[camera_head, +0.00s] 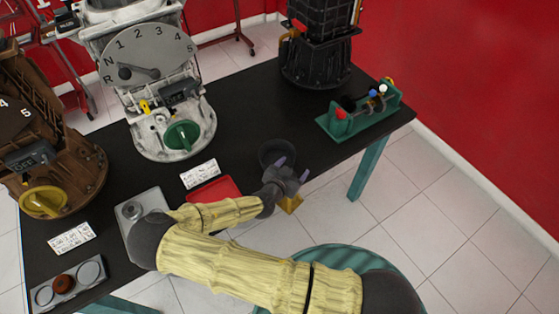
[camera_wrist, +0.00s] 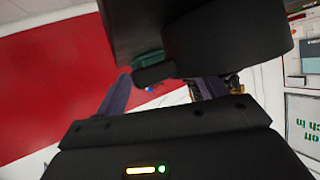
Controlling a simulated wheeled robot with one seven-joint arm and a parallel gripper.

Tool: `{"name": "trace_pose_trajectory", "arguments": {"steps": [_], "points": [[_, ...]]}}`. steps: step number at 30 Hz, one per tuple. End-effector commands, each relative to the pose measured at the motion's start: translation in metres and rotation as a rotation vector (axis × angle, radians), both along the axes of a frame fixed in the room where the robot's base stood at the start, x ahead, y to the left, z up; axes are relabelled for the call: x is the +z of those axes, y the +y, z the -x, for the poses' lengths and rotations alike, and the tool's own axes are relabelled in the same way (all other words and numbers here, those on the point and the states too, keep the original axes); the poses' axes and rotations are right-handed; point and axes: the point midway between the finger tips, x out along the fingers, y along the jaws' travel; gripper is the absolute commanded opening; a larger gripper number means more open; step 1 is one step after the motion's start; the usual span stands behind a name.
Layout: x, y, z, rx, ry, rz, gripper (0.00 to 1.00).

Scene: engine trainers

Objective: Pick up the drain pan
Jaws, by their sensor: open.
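The drain pan appears to be the dark round pan (camera_head: 277,151) near the front edge of the black table in the head view. In the wrist view its dark curved body (camera_wrist: 232,47) fills the upper right, and a short black handle sticks out to the left. My gripper (camera_head: 292,169) is at the pan's near side, just past the table edge. In the wrist view the fingers of my gripper (camera_wrist: 162,86) are apart, with the handle between or just beyond them. I cannot tell whether they touch it. Nothing is held.
A red tray (camera_head: 222,187) lies left of the pan, partly behind my arm. A green rack (camera_head: 362,118) stands at the table's right end. A white engine trainer (camera_head: 165,100), a brown one (camera_head: 60,150) and a black one (camera_head: 318,50) stand around the table.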

Motion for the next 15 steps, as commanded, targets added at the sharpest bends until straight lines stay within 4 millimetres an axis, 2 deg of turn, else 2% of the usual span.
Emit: {"name": "trace_pose_trajectory", "arguments": {"steps": [10,15], "points": [[0.0002,0.0000,0.0003,0.000,0.000,0.000,0.69],[0.0001,0.0000,0.0004,-0.001,0.000,0.000,0.35]]}}
